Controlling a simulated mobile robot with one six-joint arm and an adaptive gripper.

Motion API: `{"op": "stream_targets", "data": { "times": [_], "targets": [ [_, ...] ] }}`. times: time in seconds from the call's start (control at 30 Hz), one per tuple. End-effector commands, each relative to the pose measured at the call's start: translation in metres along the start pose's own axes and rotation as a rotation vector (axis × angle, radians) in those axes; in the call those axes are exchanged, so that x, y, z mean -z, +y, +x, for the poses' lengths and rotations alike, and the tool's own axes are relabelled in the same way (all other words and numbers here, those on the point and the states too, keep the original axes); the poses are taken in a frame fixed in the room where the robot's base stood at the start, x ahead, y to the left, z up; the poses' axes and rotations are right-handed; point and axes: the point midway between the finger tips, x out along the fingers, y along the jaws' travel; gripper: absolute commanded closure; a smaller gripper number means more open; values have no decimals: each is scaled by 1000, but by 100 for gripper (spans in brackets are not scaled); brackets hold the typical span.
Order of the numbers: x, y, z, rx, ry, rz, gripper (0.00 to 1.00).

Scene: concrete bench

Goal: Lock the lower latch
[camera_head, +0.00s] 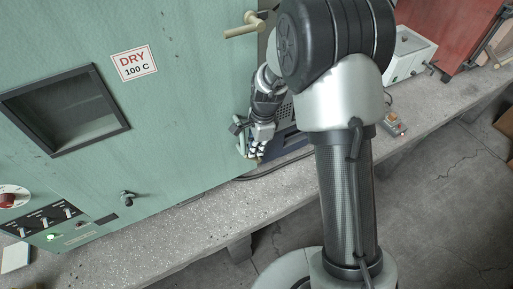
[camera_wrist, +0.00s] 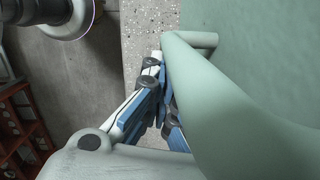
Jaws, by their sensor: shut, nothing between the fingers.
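The green cabinet (camera_head: 180,120) has a door with a dark-framed window (camera_head: 65,108). The lower latch (camera_head: 239,127) is at the door's right edge, low down, and partly hidden by my gripper. In the wrist view a pale green bar, which looks like the latch handle (camera_wrist: 225,100), runs diagonally close to the camera and bends at its far end. My gripper (camera_head: 254,157) is beside the latch, pointing down. In the wrist view my gripper (camera_wrist: 155,62) is shut and empty, just left of the bar; I cannot tell whether they touch.
The upper latch (camera_head: 246,27) has a tan handle pointing left. A blue-grey box (camera_head: 288,140) stands close to the right of my gripper. The speckled bench (camera_head: 190,215) is clear in front of the cabinet. A small control box (camera_head: 395,124) lies farther right.

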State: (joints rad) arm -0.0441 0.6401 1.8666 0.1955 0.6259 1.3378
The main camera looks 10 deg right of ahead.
Motion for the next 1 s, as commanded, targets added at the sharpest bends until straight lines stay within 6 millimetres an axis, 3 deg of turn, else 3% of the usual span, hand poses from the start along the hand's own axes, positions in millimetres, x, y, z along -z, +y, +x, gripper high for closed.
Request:
{"op": "stream_targets", "data": {
  "times": [0.27,0.7,1.0],
  "targets": [
    [0,0,-8,1,0,0,100],
    [0,0,-71,2,0,0,100],
    [0,0,-75,0,0,0,100]
  ]
}}
